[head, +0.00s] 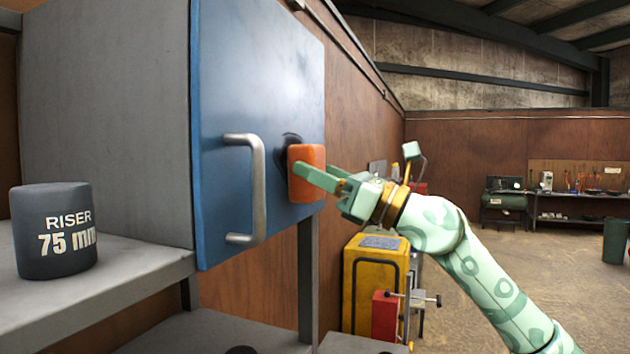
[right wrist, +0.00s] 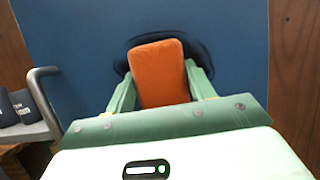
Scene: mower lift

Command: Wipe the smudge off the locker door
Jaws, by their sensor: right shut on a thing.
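The locker door (head: 225,90) is blue with a metal bar handle (head: 258,190), and it is shut on the grey locker. A dark smudge (head: 290,139) shows on the door, right of the handle and partly hidden behind an orange sponge-like block (head: 306,174). In the right wrist view the smudge (right wrist: 205,57) spreads around both sides of the block (right wrist: 160,75). My right gripper (head: 318,175) is shut on the orange block and holds it against or very close to the door, over the smudge; exact contact cannot be told. My left gripper is not in view.
A dark riser (head: 55,232) marked 75 mm stands on a grey shelf (head: 130,285) at the left. A yellow machine (head: 365,285) and a red block (head: 384,317) stand below and behind my right gripper. Open floor (head: 570,265) lies at the right, before a workbench (head: 580,193).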

